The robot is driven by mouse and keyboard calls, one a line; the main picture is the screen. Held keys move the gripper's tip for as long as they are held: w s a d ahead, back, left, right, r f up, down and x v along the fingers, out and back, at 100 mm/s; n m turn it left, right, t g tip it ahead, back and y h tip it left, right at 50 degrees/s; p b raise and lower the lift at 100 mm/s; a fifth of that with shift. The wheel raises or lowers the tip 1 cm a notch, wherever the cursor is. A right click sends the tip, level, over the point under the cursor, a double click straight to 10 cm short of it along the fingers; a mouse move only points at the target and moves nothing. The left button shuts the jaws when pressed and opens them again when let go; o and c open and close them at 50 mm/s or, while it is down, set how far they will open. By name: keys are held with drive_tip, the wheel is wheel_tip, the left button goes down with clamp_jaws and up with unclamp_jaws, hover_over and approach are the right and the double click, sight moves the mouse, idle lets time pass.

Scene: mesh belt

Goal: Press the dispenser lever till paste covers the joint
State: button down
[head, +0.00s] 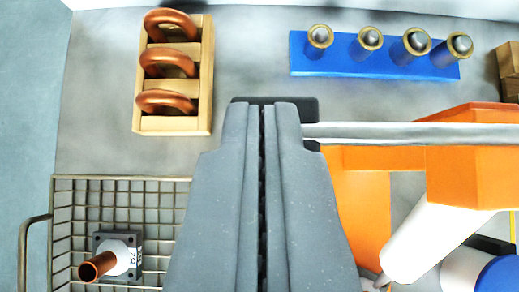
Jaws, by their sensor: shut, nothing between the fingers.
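My gripper (262,108) is shut and empty in the middle of the head view. Its fingertips overlap a dark pad (310,104) at the left end of a pale grey bar (410,132), which looks like the dispenser lever. I cannot tell whether they touch. The bar runs right across the orange dispenser body (470,170). A white tube (420,240) slants down-left from the body to a small grey tip (383,280). A copper pipe (98,266) in a white fitting on a dark square plate (128,240) sits at lower left. No paste shows.
The copper pipe is in a wire mesh basket (70,192) with a side handle. A wooden rack (176,124) holds copper rings at the back left. A blue rack (330,65) holds several capped cylinders at the back. Grey surface between the racks is clear. Wooden blocks stand at far right.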

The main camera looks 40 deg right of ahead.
drive_tip(key=shift+r, duration=0.95)
drive_tip(key=w+d+r+p+v, duration=0.1)
drive_tip(key=d+v, duration=0.1)
drive_tip(key=v, duration=1)
drive_tip(key=shift+s+r, duration=0.25)
drive_tip(key=shift+r, duration=0.35)
idle(0.7)
